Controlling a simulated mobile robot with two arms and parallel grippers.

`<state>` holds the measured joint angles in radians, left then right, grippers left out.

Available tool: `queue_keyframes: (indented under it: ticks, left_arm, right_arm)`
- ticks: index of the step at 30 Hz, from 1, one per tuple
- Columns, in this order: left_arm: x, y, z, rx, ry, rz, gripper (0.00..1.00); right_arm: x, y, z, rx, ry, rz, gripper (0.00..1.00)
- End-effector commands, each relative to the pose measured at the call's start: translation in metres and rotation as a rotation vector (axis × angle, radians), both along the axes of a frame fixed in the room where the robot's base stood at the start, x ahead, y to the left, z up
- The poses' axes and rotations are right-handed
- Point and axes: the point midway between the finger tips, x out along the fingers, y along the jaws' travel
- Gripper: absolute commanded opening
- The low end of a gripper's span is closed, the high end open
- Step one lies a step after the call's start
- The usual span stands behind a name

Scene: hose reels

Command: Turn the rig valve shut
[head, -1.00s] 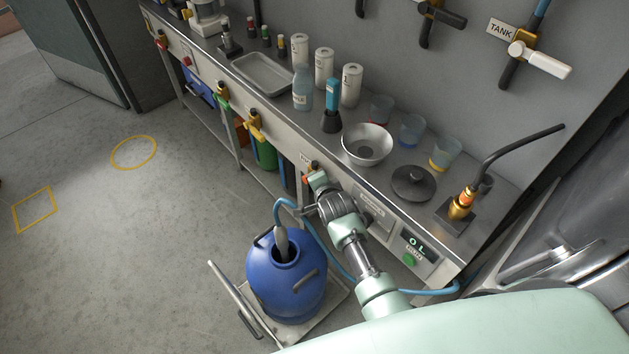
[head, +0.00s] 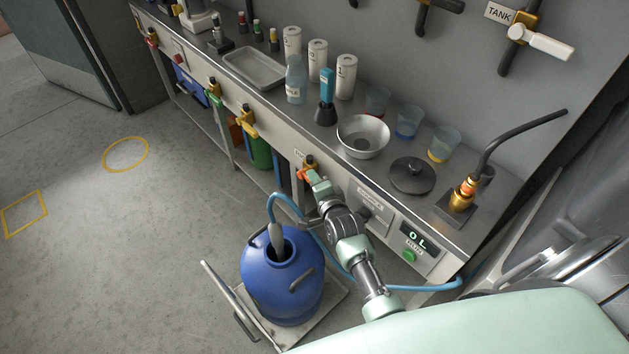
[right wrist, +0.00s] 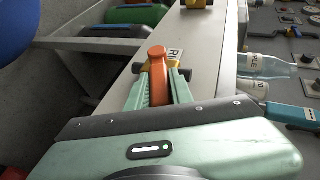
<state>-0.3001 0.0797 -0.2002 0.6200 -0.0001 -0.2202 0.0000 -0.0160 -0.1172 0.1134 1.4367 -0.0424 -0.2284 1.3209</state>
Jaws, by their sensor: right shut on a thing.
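The rig valve (head: 310,162) is a brass valve with an orange handle (head: 302,175) on the front face of the bench. Part of a label starting with R shows beside it in the right wrist view. My right gripper (head: 311,178) is at the valve. In the right wrist view its two green fingers (right wrist: 158,85) are closed around the orange handle (right wrist: 158,73), one on each side. The handle's rounded end shows between and beyond the fingertips. The valve body is partly hidden behind the handle. My left gripper is not in view.
A blue drum (head: 281,280) with a blue hose (head: 272,208) in its mouth stands on a trolley below my right arm. Other valves line the bench front. A metal bowl (head: 362,137), cups and bottles stand on the bench top (head: 393,150). The floor at left is clear.

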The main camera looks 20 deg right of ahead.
Motion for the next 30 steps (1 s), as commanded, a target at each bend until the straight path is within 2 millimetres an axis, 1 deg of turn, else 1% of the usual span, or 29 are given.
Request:
queue_keyframes:
  ticks: [1,3,11,14,17,24,27,30]
  left_arm:
    - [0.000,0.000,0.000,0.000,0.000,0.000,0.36]
    - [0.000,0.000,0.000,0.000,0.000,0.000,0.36]
    - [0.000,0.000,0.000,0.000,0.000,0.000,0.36]
    - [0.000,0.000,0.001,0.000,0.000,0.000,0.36]
    - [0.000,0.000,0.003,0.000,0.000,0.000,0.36]
    - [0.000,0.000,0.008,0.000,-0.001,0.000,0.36]
    - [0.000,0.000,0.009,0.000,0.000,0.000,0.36]
    - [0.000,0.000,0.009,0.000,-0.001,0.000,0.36]
  right_arm:
    - [-0.001,0.000,-0.001,0.000,0.003,0.000,0.27]
    - [0.000,0.000,-0.001,0.000,0.003,0.000,0.44]
    - [0.000,0.000,0.000,-0.001,0.002,0.001,0.44]
    - [-0.003,0.001,0.001,-0.001,0.002,0.001,0.44]
    - [-0.015,0.001,0.005,0.000,0.003,0.001,0.44]
    - [-0.053,0.005,0.021,0.001,0.003,0.000,0.44]
    - [-0.064,0.005,0.025,0.000,0.003,0.000,0.44]
    - [-0.071,0.006,0.028,0.000,0.003,0.000,0.44]
